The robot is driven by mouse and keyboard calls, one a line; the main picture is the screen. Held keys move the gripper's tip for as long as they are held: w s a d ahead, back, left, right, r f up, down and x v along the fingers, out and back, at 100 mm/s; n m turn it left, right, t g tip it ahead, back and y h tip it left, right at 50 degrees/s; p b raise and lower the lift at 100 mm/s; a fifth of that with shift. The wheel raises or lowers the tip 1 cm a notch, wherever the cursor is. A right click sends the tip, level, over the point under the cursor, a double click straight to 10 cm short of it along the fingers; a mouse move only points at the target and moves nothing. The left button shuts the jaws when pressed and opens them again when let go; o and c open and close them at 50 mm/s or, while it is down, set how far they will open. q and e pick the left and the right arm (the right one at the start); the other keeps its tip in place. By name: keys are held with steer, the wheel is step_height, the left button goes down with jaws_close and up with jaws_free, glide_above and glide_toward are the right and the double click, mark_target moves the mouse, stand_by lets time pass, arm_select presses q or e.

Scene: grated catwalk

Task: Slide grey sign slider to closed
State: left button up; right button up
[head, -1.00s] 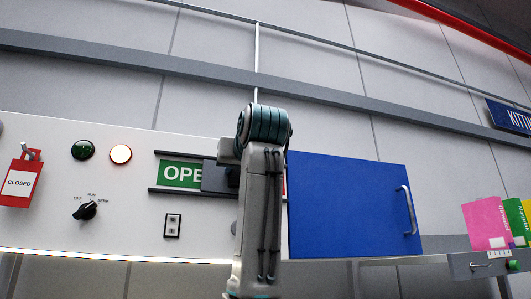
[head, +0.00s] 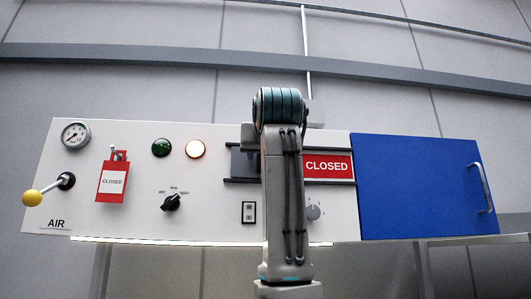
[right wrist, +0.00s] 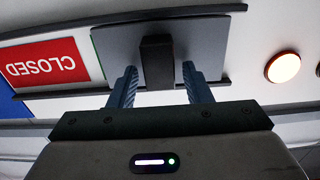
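The sign panel is on the white wall panel. Its grey slider (head: 241,163) sits toward the left of its rails, and the red CLOSED sign (head: 327,167) shows on the right. In the right wrist view, which is turned over, the grey slider (right wrist: 205,45) has a black handle (right wrist: 157,62). The red CLOSED area (right wrist: 45,65) is left of it, with a thin green strip at the slider's edge. My right gripper (right wrist: 160,75) is open, one finger on each side of the handle, with visible gaps. My right arm hides the handle in the head view. My left gripper is out of view.
A blue door (head: 415,188) with a handle is right of the sign.

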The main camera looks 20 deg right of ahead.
arm_select(q)
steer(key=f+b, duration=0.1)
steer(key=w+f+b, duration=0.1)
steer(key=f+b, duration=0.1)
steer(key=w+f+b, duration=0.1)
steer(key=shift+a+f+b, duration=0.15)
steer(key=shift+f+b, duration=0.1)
steer(key=shift+b, duration=0.1)
arm_select(e)
steer(key=v, duration=1)
steer(key=shift+s, duration=0.4)
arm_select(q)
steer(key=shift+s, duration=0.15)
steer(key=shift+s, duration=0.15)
arm_select(e)
steer(key=shift+w, duration=0.1)
